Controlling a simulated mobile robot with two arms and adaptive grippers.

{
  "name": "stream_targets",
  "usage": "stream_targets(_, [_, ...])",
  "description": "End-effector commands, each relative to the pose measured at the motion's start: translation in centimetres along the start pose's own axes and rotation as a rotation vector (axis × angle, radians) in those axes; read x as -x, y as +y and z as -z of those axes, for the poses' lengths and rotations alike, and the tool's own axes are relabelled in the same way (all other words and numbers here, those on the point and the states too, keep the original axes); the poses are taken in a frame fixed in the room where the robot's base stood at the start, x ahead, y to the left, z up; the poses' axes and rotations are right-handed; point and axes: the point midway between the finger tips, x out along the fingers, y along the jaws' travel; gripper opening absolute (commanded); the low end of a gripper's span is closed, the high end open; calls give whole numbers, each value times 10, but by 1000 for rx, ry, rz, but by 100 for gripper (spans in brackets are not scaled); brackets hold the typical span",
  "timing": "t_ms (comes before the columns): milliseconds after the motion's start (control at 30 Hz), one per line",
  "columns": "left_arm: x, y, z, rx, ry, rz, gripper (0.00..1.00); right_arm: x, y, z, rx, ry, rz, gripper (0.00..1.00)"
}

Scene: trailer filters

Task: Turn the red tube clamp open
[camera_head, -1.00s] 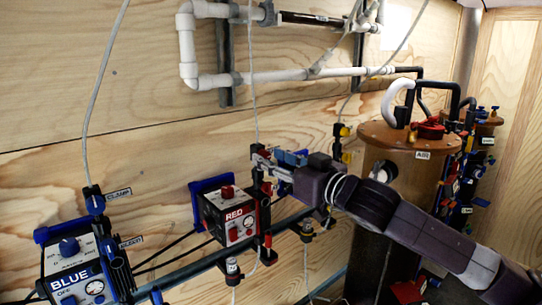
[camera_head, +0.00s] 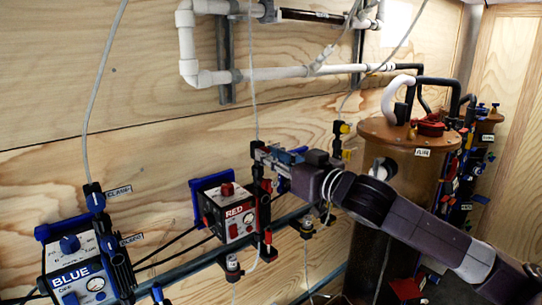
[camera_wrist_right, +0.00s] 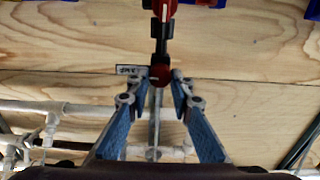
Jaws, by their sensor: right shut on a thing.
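The red tube clamp (camera_wrist_right: 160,75) is a small red knob on a black fitting at the top of the red unit's tube line, close to the wooden wall. My right gripper (camera_head: 262,153) comes in from the right and is at the clamp. In the right wrist view the blue-padded fingers (camera_wrist_right: 160,84) converge on the red knob and are shut on it, one on each side. In the head view the fingers mostly hide the clamp, so its turn angle is unclear. My left gripper is not in view.
The red box (camera_head: 232,213) is just below and left of the gripper. The blue box (camera_head: 78,280) stands at lower left. A wooden-topped cylinder (camera_head: 410,170) stands behind my right arm. White pipes (camera_head: 280,75) run along the wall above, and a thin tube rises from the clamp.

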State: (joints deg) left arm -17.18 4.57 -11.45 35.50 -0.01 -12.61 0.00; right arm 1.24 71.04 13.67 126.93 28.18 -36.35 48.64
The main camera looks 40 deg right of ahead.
Motion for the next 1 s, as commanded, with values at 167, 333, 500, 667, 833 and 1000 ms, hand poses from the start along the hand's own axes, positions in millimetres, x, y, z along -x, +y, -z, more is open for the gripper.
stream_targets(167, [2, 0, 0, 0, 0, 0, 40, 0, 0, 0, 30, 0, 1, 0])
stream_targets(333, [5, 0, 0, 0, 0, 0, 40, 0, 0, 1, 110, 0, 1, 0])
stream_targets(500, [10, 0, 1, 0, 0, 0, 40, 0, -1, 1, 242, 0, 2, 0])
stream_targets(667, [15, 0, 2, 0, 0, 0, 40, 0, -1, 1, 392, 0, 2, 0])
stream_targets(833, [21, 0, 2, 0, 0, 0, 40, 0, -2, 1, 554, -1, 2, 0])
stream_targets(1000, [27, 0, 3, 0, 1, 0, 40, 0, -2, 0, 716, -1, 2, 0])
